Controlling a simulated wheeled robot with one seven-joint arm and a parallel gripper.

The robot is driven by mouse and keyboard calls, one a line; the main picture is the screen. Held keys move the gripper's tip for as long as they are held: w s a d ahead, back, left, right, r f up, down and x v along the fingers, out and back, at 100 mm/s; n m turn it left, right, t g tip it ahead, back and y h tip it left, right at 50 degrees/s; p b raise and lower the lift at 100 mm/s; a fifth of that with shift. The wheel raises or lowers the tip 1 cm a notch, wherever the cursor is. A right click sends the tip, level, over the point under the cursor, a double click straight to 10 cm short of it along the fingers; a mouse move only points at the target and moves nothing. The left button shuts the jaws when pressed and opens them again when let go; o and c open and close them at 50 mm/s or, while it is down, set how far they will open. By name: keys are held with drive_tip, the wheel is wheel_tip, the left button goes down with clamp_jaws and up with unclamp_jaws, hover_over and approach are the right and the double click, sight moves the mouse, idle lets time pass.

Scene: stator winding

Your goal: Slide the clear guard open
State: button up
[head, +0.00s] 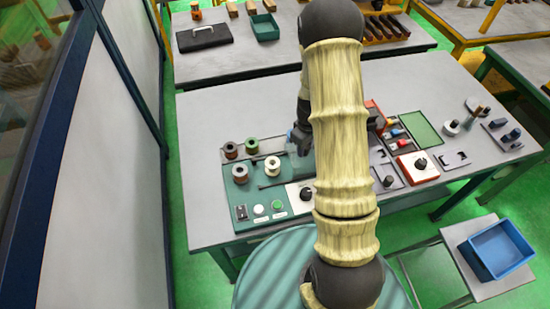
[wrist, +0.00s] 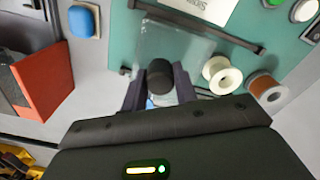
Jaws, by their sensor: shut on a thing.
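The clear guard (wrist: 190,48) is a see-through panel over the green panel (wrist: 245,22) in the wrist view, lying between two dark rails. A black round knob (wrist: 160,78) stands at its near edge. My gripper (wrist: 158,92) is shut on this knob, with one dark finger on each side. In the head view my gripper (head: 300,138) is low over the panel, right of the spools, and my arm hides much of the guard there.
A white spool (head: 272,166) and other spools stand left of my gripper. Buttons (head: 277,205) and a white dial box (head: 302,194) are on the panel's near side. A red box (wrist: 45,80) stands left in the wrist view. The table's left part is clear.

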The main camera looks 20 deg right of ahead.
drive_tip(key=shift+d, duration=0.25)
drive_tip(key=o, duration=0.7)
drive_tip(key=shift+r, duration=0.1)
drive_tip(key=shift+r+p, duration=2)
drive_tip(key=shift+r, duration=0.9)
